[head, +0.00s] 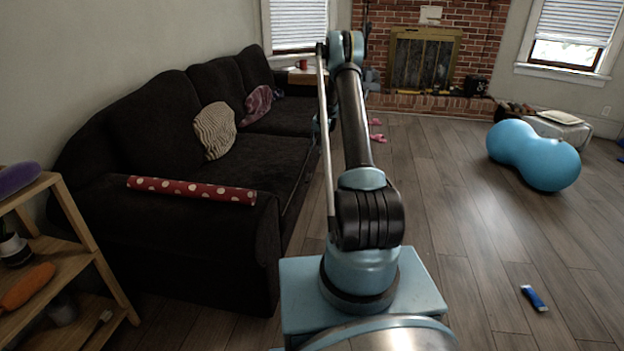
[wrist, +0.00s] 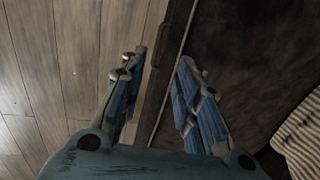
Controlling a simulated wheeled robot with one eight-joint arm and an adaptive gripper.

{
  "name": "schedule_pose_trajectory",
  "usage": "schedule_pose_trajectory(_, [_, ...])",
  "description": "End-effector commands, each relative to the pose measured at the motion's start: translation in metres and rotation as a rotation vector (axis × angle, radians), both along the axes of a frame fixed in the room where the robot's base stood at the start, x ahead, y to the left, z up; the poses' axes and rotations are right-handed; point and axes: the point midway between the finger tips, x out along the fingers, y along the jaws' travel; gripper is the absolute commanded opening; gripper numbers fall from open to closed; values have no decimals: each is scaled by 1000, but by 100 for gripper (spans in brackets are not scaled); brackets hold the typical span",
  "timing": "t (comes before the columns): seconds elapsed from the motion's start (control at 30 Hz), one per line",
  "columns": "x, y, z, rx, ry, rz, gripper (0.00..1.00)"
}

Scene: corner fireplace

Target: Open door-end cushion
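A dark sofa (head: 140,230) stands along the left wall in the head view. Its near seat cushion (head: 262,160) and far seat cushion (head: 288,118) lie flat. No door shows, so I cannot tell which is the door-end cushion. A striped pillow (head: 215,130) and a purple pillow (head: 258,104) lean on the backrest. In the wrist view, my gripper (wrist: 162,60) is open and empty, above the sofa's front edge (wrist: 165,75). Floor lies left of it, dark upholstery (wrist: 240,60) right, and the striped pillow (wrist: 302,135) lower right. My arm mostly hides the gripper in the head view.
A red polka-dot roll (head: 190,190) lies on the near armrest. A wooden shelf (head: 75,225) stands at left. A blue peanut ball (head: 533,155) and a small blue object (head: 534,298) are on the floor at right. A brick fireplace (head: 424,60) is at the back. The middle floor is mostly clear.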

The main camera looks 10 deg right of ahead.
Motion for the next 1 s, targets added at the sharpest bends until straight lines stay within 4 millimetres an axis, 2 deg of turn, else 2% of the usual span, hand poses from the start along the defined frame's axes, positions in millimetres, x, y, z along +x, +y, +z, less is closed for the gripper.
schedule_pose_trajectory(0.1, [6,0,-14,3,3,-3,30])
schedule_pose_trajectory(0.37, [8,6,-33,4,3,-1,30])
schedule_pose_trajectory(1.0, [14,26,-139,4,3,-1,30])
